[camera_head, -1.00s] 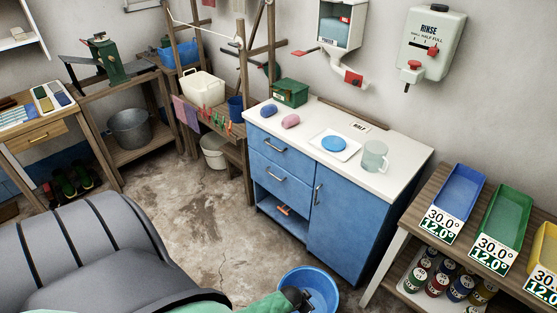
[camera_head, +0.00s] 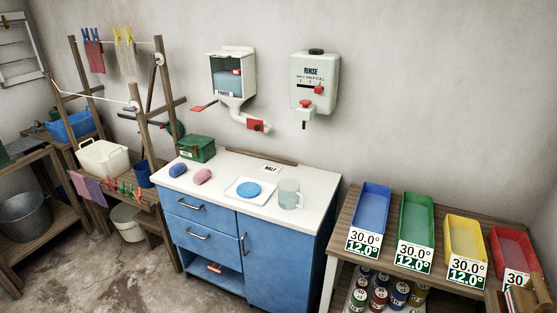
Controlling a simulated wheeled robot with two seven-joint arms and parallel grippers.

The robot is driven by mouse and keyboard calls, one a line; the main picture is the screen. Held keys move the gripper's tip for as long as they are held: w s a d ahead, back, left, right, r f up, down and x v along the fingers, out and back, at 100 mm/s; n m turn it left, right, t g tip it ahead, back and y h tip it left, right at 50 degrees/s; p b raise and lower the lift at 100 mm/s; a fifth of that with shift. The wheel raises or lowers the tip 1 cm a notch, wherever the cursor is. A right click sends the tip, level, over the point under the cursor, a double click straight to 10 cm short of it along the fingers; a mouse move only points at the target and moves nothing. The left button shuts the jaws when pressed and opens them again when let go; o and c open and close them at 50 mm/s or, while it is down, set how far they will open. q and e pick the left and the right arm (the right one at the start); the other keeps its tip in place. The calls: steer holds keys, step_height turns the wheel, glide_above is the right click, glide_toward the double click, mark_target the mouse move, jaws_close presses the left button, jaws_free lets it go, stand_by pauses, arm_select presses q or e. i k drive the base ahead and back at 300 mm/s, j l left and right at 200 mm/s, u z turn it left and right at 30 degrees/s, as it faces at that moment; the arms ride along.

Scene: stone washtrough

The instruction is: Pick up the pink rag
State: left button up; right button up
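A small rounded pink lump, likely a bunched pink rag (camera_head: 203,176), lies on the white top of the blue cabinet (camera_head: 318,189), towards its left. A similar blue lump (camera_head: 178,170) lies just left of it, with a small gap between them. A flat pink cloth (camera_head: 80,184) also hangs over the front edge of the wooden rack at the left, beside a purple one (camera_head: 96,190). Neither of my grippers is in view, and nothing touches the pink lump.
On the cabinet top are a green box (camera_head: 197,150), a white plate (camera_head: 237,192) with a blue disc (camera_head: 248,190), and a clear mug (camera_head: 289,194). A rinse dispenser (camera_head: 314,85) is on the wall. Coloured trays, including a blue one (camera_head: 370,209), stand at the right.

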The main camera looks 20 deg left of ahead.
mark_target(203, 175)
steer(key=u, duration=1.25)
steer(key=k+z, duration=0.3)
steer(key=k, duration=0.8)
steer(key=i+j+z, duration=0.35)
steer(key=i+j, duration=0.2)
steer(key=j, duration=0.2)
steer(key=i+j+z, duration=0.2)
steer(key=j, duration=0.2)
steer(key=i, duration=0.05)
